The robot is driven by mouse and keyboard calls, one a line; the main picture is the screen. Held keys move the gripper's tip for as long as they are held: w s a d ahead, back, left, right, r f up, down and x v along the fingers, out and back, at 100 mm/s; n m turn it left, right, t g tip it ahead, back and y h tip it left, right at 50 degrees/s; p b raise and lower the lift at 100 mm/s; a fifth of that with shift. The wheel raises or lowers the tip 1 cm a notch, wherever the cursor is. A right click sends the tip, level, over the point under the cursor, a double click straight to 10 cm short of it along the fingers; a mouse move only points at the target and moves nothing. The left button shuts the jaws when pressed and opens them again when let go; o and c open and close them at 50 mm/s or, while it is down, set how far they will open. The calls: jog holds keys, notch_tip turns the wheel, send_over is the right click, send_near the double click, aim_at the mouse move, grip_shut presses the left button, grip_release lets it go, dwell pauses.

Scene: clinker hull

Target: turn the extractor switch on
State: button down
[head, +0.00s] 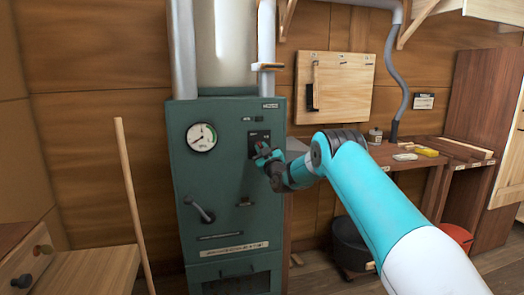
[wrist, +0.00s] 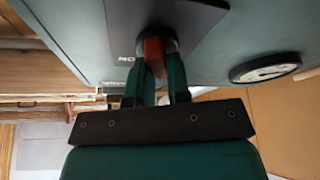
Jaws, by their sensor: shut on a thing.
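The green extractor cabinet (head: 225,215) stands against the wooden wall in the head view. A dark switch plate (head: 254,138) is on its upper right front, and it also shows in the wrist view (wrist: 190,20). A red switch lever (wrist: 153,50) sticks out from a round base on the plate. My gripper (head: 261,154) is at this plate and covers the lever in the head view. In the wrist view, the gripper's two green fingers (wrist: 156,62) are shut on the red lever. The lever's exact setting is hard to tell.
A white dial gauge (head: 201,137) is left of the switch, with a grey crank handle (head: 200,209) below. A wooden stick (head: 132,200) leans at the left. A workbench (head: 430,152) with small items, a black bucket (head: 350,246) and a red bucket (head: 457,237) are at the right.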

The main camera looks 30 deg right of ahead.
jog(key=shift+m+h, duration=0.3)
jog(key=shift+m, duration=0.1)
jog(key=m+g+h+b, duration=0.1)
jog(key=m+h+b, duration=0.1)
jog(key=m+b, duration=0.3)
jog(key=m+g+h+b, duration=0.1)
jog(key=m+h+b, duration=0.2)
jog(key=m+b, duration=0.2)
jog(key=m+g+h+b, duration=0.1)
jog(key=m+h+b, duration=0.1)
jog(key=m+b, duration=0.4)
jog(key=shift+f+h, duration=0.2)
jog(key=shift+h, duration=0.1)
jog(key=shift+r+m+b, duration=0.15)
jog(key=shift+m+b, duration=0.25)
jog(key=c, duration=1.1)
grip_release()
